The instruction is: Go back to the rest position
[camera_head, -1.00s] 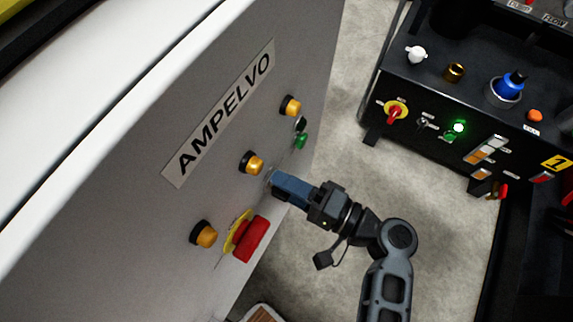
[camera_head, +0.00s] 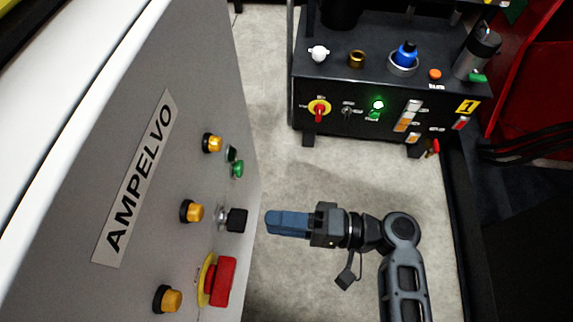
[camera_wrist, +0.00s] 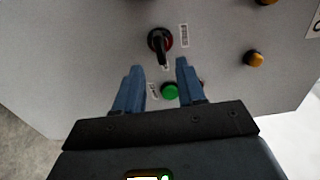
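My gripper (camera_head: 270,223) points left toward the grey AMPELVO panel (camera_head: 75,225) in the head view. Its blue fingertips are a short way off the panel, just right of a black rotary knob (camera_head: 236,219). In the wrist view the two blue fingers of my gripper (camera_wrist: 158,72) stand apart with nothing between them. The black knob (camera_wrist: 160,44) is ahead of the gap, with a green button (camera_wrist: 169,91) showing between the fingers. In the head view the fingers overlap, so their gap is hidden there.
The panel also carries amber buttons (camera_head: 192,211), a green button (camera_head: 237,169) and a red emergency stop (camera_head: 222,282). A black control box (camera_head: 335,85) with a lit green lamp stands behind. Bare floor (camera_head: 270,130) lies between panel and box.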

